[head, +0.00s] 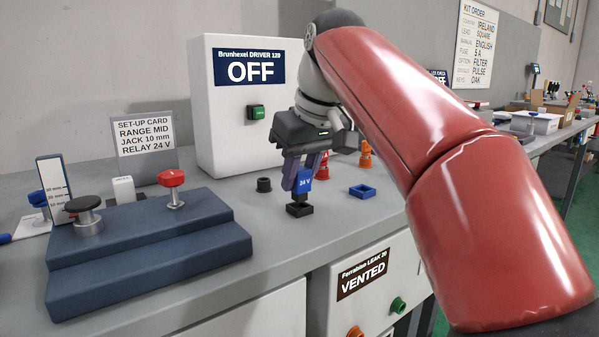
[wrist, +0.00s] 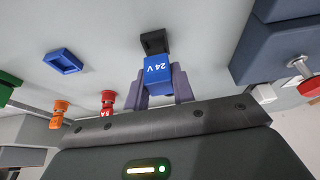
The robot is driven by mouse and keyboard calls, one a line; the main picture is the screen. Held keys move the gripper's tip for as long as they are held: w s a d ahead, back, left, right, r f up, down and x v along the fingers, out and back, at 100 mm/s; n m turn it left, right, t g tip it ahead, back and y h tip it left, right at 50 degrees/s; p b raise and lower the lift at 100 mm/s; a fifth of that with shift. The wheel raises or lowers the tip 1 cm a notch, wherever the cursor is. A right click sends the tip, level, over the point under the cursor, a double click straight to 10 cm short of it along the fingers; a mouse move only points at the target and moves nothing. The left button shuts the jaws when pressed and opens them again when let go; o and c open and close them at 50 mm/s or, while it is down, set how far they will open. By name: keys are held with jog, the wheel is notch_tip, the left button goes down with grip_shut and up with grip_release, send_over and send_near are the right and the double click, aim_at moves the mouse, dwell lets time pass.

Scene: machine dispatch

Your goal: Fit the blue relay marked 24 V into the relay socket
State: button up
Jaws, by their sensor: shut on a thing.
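My gripper (head: 302,177) points down and is shut on the blue relay (head: 304,181), whose face reads 24 V. In the wrist view the relay (wrist: 157,72) sits between the two purple-grey fingers (wrist: 160,84). A small black square socket (head: 299,210) is on the bench directly under the relay. It also shows in the wrist view (wrist: 154,42), just beyond the relay's lower end. The relay looks upright. Its dark lower end meets or nearly meets the socket; I cannot tell whether it is in it.
A blue square holder (head: 362,191) lies to the right. A black round holder (head: 264,185) is to the left, near the white driver box (head: 225,130). A dark blue stepped fixture (head: 150,240) fills the left.

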jog(key=shift+f+b, duration=0.6)
jog(key=shift+f, duration=0.5)
dwell(0.5)
jog(key=o, duration=1)
jog(key=shift+o, duration=0.5)
jog(key=o, duration=0.3)
jog(key=shift+o, duration=0.2)
jog(key=shift+r, duration=0.2)
